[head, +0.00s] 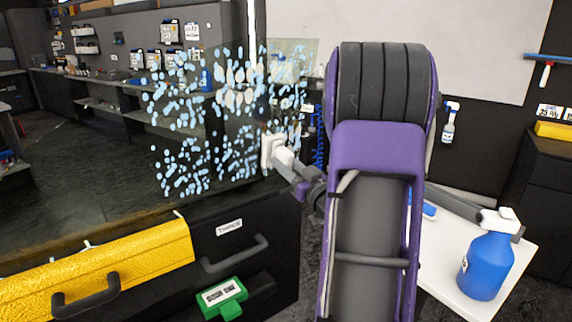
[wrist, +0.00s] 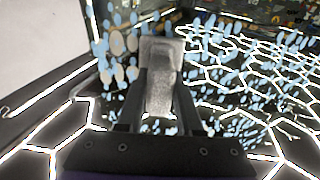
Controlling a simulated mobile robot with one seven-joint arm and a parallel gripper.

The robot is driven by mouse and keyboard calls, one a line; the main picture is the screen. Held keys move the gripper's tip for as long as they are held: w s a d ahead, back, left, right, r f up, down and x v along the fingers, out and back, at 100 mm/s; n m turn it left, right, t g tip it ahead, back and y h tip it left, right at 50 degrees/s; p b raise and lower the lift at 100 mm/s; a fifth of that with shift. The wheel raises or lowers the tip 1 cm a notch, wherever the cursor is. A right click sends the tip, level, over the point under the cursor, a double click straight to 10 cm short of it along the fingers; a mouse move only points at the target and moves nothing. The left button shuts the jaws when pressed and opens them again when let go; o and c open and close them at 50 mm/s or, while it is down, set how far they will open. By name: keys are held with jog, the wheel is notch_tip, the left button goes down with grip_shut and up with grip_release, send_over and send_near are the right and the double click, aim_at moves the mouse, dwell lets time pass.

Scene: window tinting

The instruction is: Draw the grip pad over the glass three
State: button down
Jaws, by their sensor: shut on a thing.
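The glass (head: 215,130) labelled three stands upright above a dark cabinet front with a "THREE" label (head: 229,228). Many pale blue drops spot its middle and right part, and they also show in the wrist view. My gripper (head: 287,161) is shut on the white grip pad (head: 271,150) at the right part of the spotted area. In the wrist view the pad (wrist: 160,62) sits between both fingers, its face turned away towards the drops. I cannot tell whether the pad touches the glass.
A blue spray bottle (head: 487,262) stands on a white table (head: 455,268) at the right. A yellow textured roll or case (head: 110,262) and a green box (head: 222,295) are at the cabinet front. Another spray bottle (head: 448,124) hangs on the back wall.

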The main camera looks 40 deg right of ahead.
jog(key=shift+w+r, duration=0.1)
jog(key=shift+w, duration=0.25)
jog(key=d+b, duration=0.1)
jog(key=d, duration=0.7)
jog(key=shift+w+d+r+b, duration=0.15)
jog(key=shift+d+b, duration=0.1)
jog(key=shift+b, duration=0.05)
dwell(0.3)
jog(key=s+b, duration=0.1)
jog(key=s, duration=0.2)
jog(key=s+f+b, duration=0.1)
jog(key=s, duration=0.1)
jog(key=shift+s+f, duration=0.15)
jog(key=shift+s, duration=0.25)
